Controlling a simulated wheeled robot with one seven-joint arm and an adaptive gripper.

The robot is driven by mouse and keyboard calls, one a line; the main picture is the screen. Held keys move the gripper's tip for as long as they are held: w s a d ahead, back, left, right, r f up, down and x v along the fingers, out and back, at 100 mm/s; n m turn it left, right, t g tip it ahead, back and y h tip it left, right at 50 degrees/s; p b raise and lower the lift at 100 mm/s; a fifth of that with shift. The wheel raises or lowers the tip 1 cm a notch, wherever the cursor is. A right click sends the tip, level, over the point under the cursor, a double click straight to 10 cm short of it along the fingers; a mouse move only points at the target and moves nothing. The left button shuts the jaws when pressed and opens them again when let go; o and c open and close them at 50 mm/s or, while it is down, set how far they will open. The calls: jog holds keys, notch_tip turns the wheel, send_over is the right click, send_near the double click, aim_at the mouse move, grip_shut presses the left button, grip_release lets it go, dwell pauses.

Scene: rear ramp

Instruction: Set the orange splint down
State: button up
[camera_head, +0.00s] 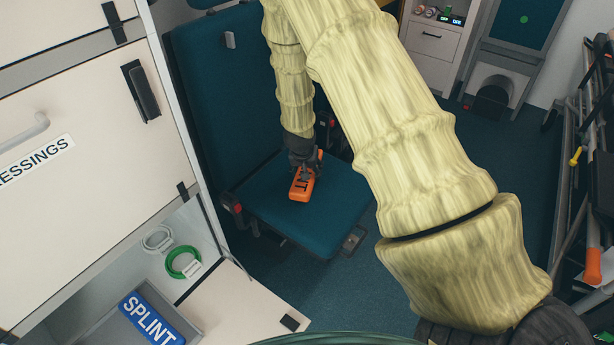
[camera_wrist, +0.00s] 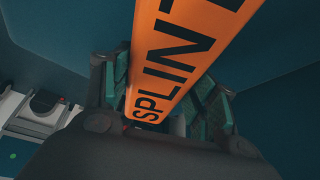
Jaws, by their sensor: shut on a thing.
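The orange splint (camera_head: 302,186) is a box-like piece with dark lettering, seen at the teal seat (camera_head: 275,215). My gripper (camera_head: 306,163) is above the seat cushion and shut on the splint. In the wrist view the splint (camera_wrist: 185,60) runs between the two green-padded fingers of my gripper (camera_wrist: 160,95), with "SPLINT" lettering facing the camera. Whether the splint's underside touches the cushion cannot be told. Part of the splint is hidden by the gripper in the head view.
An open compartment at lower left holds a blue splint (camera_head: 152,320) and a green ring (camera_head: 183,263). A white cabinet (camera_head: 75,120) stands at left. A stretcher-like frame (camera_head: 575,190) stands at right. The cushion around the splint is clear.

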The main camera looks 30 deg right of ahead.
jog(key=shift+w+d+f, duration=0.1)
jog(key=shift+w+f, duration=0.15)
jog(key=shift+f+b, duration=0.4)
jog(key=shift+f, duration=1.05)
jog(key=shift+f, duration=0.1)
jog(key=o, duration=1.1)
jog(key=p+v, duration=0.2)
jog(key=v, duration=1)
